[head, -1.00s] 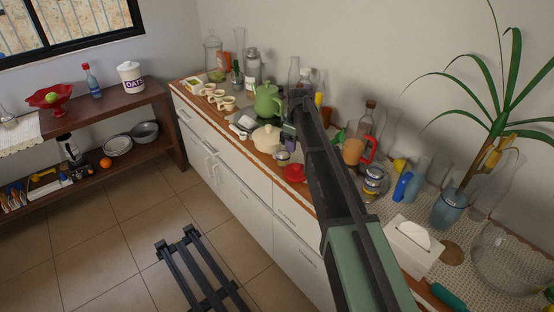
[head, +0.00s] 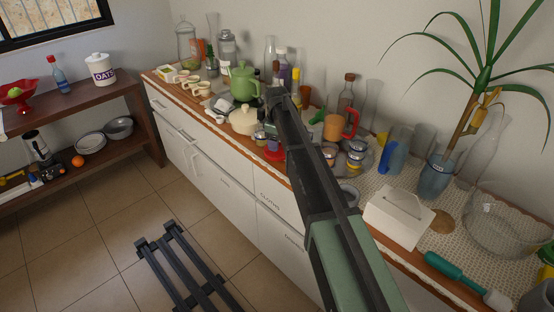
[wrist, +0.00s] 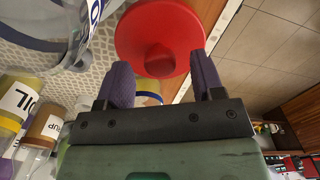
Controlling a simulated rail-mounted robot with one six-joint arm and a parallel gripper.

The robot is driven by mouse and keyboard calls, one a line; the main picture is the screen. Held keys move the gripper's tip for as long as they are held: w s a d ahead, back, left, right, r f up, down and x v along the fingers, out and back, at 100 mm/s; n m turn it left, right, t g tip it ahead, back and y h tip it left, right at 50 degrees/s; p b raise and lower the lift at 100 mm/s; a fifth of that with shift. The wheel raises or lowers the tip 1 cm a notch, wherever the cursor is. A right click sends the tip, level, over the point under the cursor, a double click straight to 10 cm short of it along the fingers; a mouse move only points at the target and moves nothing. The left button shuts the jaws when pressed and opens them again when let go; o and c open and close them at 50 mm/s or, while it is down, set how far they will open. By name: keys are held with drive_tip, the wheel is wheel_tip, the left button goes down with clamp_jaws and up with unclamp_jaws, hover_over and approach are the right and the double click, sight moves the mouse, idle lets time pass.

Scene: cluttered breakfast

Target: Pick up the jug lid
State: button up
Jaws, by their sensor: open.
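The jug lid is a red disc with a round red knob (wrist: 160,38). It lies near the counter's front edge in the wrist view, its knob facing my camera. In the head view the red lid (head: 274,152) shows just left of my arm and is partly hidden. My gripper (wrist: 163,72) is open and empty, with its two dark purple fingers apart. The lid is beyond the fingertips, and its knob lies roughly between their lines. The gap between fingers and knob is hard to judge. In the head view my arm hides most of the gripper.
A jug with a red handle (head: 338,126) stands right of my arm. A cream pot (head: 243,121) and a green teapot (head: 241,83) stand to the left. Labelled jars (wrist: 38,125) are close on the wrist view's left. Open floor lies in front of the counter.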

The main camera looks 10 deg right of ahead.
wheel_tip(320, 180, down, 2)
drive_tip(key=shift+f+b, duration=0.1)
drive_tip(key=shift+b, duration=0.2)
drive_tip(key=shift+r, duration=0.25)
drive_tip(key=c, duration=1)
drive_tip(key=shift+r+p, duration=0.1)
drive_tip(key=shift+p, duration=0.2)
wheel_tip(320, 180, up, 20)
drive_tip(key=p, duration=2)
